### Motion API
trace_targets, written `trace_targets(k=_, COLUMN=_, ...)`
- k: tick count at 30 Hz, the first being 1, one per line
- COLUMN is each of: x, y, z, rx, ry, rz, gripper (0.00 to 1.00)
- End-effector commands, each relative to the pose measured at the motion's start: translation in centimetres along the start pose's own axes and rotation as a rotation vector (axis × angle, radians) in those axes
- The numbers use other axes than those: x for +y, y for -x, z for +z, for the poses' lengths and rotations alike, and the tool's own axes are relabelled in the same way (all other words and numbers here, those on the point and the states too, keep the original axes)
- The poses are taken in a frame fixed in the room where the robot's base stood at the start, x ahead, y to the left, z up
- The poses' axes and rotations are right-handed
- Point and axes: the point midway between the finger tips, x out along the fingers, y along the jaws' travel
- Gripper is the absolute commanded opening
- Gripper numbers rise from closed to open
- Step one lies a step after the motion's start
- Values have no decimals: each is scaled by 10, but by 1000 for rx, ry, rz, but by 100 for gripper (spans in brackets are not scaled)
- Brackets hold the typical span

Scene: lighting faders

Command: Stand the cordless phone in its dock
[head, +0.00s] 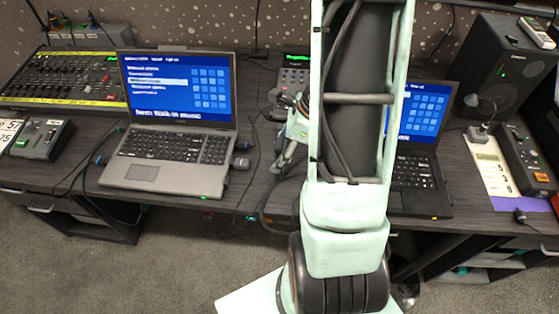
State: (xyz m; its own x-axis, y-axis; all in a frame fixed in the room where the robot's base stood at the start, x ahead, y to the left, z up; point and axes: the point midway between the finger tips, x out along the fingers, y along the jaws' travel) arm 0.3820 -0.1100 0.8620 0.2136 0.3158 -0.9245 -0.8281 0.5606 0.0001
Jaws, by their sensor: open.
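My arm stands in the middle of the head view and covers part of the desk behind it. My gripper (283,157) shows in part at the arm's left edge, over the desk between the two laptops. Its jaws look open and I see nothing held in them. A small pale handset-like device (537,32) lies on top of the black speaker at the far right; it may be the cordless phone, but I cannot tell for sure. A grey keypad unit with a green display (294,75) stands behind my gripper. I cannot make out the phone's dock.
An open laptop (170,160) stands left of my arm; a second laptop (425,172) is partly hidden behind it. A mixing desk (60,80) is at the back left. The black speaker (490,75) and a control box (528,160) are at right. Cables cross the desk.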

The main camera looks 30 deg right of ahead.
Motion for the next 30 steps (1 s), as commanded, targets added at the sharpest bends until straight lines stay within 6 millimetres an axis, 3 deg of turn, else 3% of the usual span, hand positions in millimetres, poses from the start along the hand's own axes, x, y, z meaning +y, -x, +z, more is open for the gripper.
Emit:
trace_targets(k=6, x=0, y=0, z=0, rx=0, ry=0, rz=0, gripper=55)
trace_targets(k=20, x=0, y=0, z=0, rx=-1, ry=0, rz=0, gripper=5)
trace_targets(k=30, x=0, y=2, z=1, rx=-1, ry=0, rz=0, gripper=4)
